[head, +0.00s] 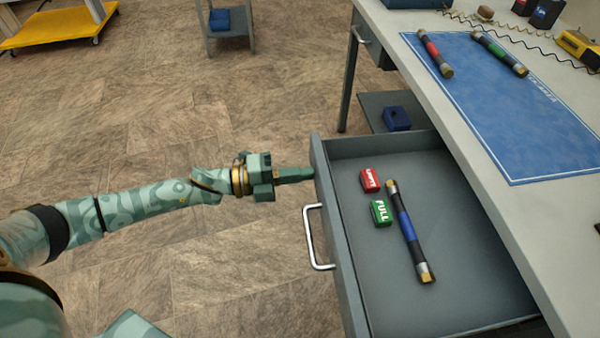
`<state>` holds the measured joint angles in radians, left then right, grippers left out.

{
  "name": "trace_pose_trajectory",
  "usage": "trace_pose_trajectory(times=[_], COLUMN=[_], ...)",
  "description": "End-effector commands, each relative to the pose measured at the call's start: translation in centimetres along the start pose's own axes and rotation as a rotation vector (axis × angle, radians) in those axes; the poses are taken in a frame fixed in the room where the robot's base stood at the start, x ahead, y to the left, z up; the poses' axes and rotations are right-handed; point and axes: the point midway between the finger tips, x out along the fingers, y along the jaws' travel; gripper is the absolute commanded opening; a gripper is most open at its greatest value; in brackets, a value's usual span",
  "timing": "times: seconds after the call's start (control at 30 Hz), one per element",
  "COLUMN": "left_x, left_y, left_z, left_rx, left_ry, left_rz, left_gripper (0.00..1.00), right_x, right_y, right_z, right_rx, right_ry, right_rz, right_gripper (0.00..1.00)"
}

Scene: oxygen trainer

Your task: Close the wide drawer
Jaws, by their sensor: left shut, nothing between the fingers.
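The wide drawer (455,240) is grey and stands pulled out from under the workbench. Its front panel (335,230) faces left and carries a silver bar handle (311,240). Inside lie a red block (370,180), a green block marked FULL (380,212) and a black rod with a blue band (407,230). My left gripper (308,174) is shut and empty, its tip at the outer face of the front panel, above the handle in the picture. I cannot tell whether it touches. My right gripper is not in view.
The workbench top (430,80) holds a blue mat (500,100) with a red-banded rod (434,54) and a green-banded rod (500,54). A bench leg (349,85) and a low shelf with a blue item (396,118) stand behind the drawer.

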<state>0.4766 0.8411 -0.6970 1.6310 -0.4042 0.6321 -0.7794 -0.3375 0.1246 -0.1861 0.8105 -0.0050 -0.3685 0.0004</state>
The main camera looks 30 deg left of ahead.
Motion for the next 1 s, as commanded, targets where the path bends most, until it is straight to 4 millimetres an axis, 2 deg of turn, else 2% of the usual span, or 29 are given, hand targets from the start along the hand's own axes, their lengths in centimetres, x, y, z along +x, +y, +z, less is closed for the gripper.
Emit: trace_pose_trajectory(times=[0.27, 0.47, 0.67, 1.0], left_x=[0.6, 3.2, 8.1, 17.7], left_y=[0.0, 0.0, 0.0, 0.2], left_z=[0.0, 0.0, 0.0, -0.1], left_rx=[0.000, 0.001, 0.000, -0.001], left_ry=[0.000, 0.001, 0.002, 0.003], left_rz=[-0.001, -0.003, -0.004, -0.002], left_gripper=[0.00, 0.00, 0.00, 0.00], right_x=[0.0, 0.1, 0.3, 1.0], right_y=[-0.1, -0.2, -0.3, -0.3], right_z=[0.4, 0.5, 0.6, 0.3], right_rx=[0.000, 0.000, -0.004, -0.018], right_ry=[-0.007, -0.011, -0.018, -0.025], right_rz=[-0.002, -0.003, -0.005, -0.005], right_gripper=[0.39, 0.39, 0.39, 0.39])
